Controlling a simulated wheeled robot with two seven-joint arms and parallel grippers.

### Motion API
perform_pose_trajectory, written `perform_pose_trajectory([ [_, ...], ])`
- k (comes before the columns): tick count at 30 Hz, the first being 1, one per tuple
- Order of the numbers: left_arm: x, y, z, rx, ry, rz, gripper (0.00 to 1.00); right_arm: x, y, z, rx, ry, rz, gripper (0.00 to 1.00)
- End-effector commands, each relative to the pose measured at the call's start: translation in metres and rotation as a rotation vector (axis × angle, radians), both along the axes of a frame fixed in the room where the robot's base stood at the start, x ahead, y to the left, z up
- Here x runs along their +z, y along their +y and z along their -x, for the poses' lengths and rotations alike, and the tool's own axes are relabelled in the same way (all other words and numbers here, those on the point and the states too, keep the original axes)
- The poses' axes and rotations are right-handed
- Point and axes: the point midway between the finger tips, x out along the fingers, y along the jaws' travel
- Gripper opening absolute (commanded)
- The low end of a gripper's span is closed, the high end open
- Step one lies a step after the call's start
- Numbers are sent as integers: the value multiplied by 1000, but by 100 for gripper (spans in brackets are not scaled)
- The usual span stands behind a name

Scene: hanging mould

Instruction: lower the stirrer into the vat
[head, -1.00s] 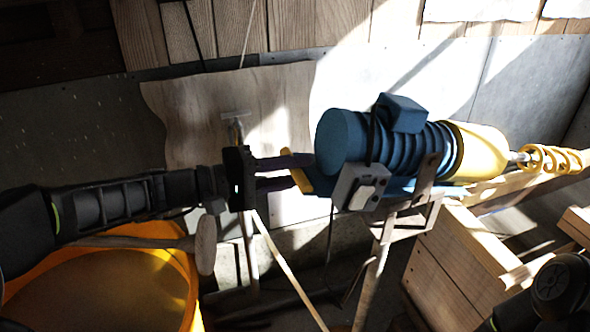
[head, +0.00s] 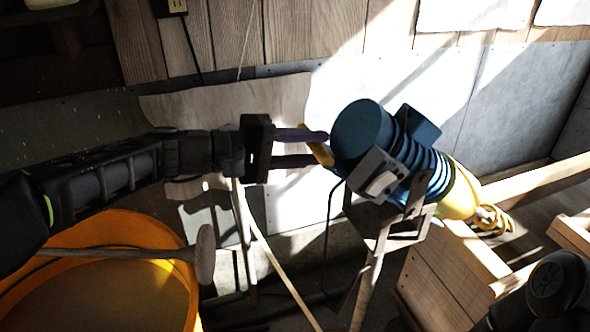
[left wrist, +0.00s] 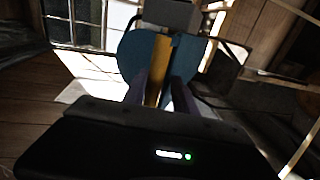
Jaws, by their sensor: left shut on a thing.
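The stirrer (head: 365,130) has a ribbed blue motor body, a yellow cone and a yellow coil (head: 492,219) at its far end. It sits tilted on a metal bracket on a post, coil end down to the right, near a wooden box (head: 440,272). My left gripper (head: 322,148) is shut on the yellow handle (head: 318,150) at the motor's back end. In the left wrist view the handle (left wrist: 157,70) stands between the fingers, before the blue body (left wrist: 135,55). I cannot tell whether the box is the vat. My right gripper is out of view.
An orange round tub (head: 188,262) stands at the lower left with a wooden mallet (head: 205,254) across its rim. A slanted pole and the bracket's post (head: 368,290) stand in the middle. Wooden beams (head: 540,182) lie at the right. A grey panelled wall is behind.

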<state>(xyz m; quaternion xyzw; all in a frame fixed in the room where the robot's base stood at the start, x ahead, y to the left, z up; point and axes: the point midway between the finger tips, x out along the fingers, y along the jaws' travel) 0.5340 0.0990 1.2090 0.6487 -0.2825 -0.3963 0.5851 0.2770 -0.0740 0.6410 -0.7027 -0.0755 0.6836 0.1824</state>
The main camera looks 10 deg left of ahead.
Motion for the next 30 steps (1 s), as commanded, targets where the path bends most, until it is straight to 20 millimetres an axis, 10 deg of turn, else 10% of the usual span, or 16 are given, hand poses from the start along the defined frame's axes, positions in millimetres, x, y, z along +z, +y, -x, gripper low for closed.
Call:
perform_pose_trajectory([
  [14,30,-21,-10,-4,-6,5,0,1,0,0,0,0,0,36],
  [15,30,-21,-10,-4,-7,5,36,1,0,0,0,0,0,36],
  [30,28,-19,-9,-6,-7,5,41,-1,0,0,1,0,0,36],
])
